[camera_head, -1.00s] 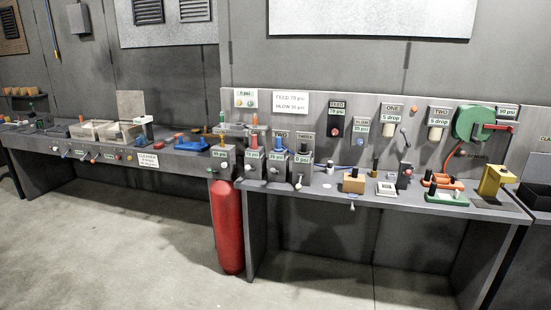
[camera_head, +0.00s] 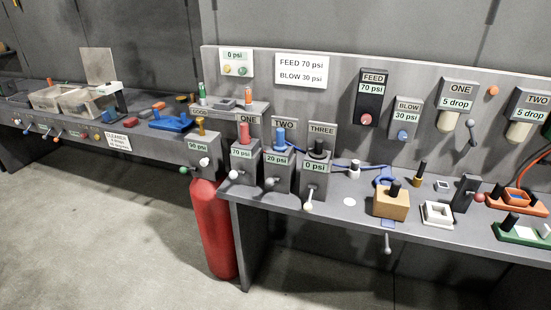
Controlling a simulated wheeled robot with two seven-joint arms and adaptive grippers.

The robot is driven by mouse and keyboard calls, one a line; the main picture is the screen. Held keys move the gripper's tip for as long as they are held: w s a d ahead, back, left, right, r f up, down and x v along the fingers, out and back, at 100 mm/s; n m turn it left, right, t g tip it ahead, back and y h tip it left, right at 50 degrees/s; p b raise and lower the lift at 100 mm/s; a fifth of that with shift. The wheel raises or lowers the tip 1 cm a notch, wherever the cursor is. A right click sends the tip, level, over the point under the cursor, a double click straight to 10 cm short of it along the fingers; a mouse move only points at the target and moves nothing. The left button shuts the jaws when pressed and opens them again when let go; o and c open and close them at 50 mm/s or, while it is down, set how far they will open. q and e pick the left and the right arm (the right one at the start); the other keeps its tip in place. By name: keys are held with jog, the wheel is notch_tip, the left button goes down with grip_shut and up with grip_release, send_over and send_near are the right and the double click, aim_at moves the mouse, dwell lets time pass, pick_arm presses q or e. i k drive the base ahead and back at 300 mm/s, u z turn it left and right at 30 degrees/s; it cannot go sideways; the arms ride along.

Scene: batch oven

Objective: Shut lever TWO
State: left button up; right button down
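The block signed TWO (camera_head: 279,172) stands on the bench between two similar blocks. It has a blue top piece and a label reading 20 psi. Its small lever with a pale knob (camera_head: 269,183) sticks out at the lower front left. The block signed ONE (camera_head: 245,165) is to its left, with a red top and a 70 psi label. The block signed THREE (camera_head: 315,178) is to its right, with a black top, a 0 psi label and a lever hanging down (camera_head: 309,201). Neither of my grippers is in view.
A separate wall unit also signed TWO (camera_head: 530,112) reads 5 drop, beside a wall unit ONE (camera_head: 457,105). A red cylinder (camera_head: 214,235) stands below the bench. A tan block (camera_head: 390,203) and a white square frame (camera_head: 437,214) lie right of the blocks.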

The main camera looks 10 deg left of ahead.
aim_at(270, 181)
jog(key=i, duration=0.25)
jog(key=u, duration=2.8)
jog(key=i, duration=0.95)
jog(key=z, duration=2.1)
